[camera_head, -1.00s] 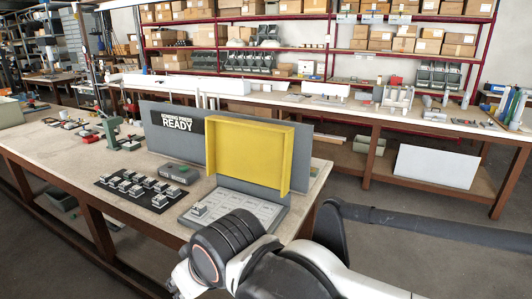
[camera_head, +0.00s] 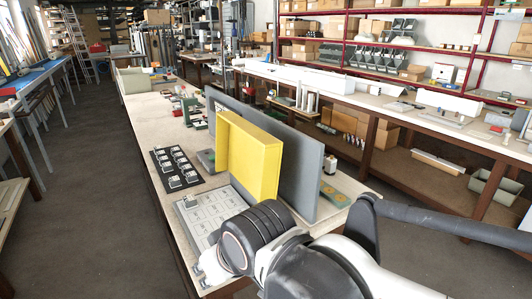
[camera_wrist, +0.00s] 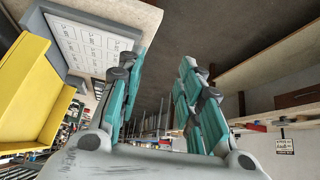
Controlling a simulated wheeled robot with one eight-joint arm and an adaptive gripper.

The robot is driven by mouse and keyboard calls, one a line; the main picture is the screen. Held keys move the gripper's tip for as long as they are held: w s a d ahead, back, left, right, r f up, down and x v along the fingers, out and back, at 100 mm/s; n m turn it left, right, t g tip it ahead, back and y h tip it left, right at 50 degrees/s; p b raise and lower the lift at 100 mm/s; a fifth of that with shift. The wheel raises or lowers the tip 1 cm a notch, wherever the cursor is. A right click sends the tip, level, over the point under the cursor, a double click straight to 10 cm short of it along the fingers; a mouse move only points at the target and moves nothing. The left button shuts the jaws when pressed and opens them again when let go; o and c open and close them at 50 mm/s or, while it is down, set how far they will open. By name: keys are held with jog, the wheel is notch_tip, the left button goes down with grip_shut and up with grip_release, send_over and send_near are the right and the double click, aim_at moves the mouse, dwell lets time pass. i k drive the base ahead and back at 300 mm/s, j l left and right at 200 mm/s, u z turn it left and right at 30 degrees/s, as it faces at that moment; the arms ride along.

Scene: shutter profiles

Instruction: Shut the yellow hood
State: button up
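The yellow hood (camera_head: 248,158) stands upright, open, against a grey panel (camera_head: 300,175) on the table. At its foot lies the grey base plate (camera_head: 212,208) with a printed grid. In the wrist view the yellow hood (camera_wrist: 30,85) is at the left and the base plate (camera_wrist: 90,42) at the upper left. My gripper (camera_wrist: 162,62) has its two teal fingers apart, with nothing between them, clear of the hood. In the head view my arm hides most of the gripper.
A black mat (camera_head: 172,166) with several small metal parts lies left of the hood. A green tool (camera_head: 194,117) stands behind it. The table (camera_head: 150,110) runs away toward the back, with open floor (camera_head: 80,180) at its left. A long bench (camera_head: 440,135) stands at the right.

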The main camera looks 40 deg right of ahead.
aim_at(252, 155)
jog(key=l+u, duration=0.1)
jog(key=l, duration=0.3)
jog(key=k+l+u, duration=0.1)
jog(key=l, duration=0.3)
jog(key=l+u, duration=0.1)
jog(key=l, duration=0.3)
jog(key=k+l+u, duration=0.1)
jog(key=l, duration=0.3)
jog(key=k+l+u, duration=0.1)
jog(key=l, duration=0.3)
jog(key=k+l+u, duration=0.1)
jog(key=l, duration=0.25)
jog(key=k+l+u, duration=0.1)
jog(key=l, duration=0.25)
jog(key=l+u, duration=0.1)
jog(key=l, duration=0.3)
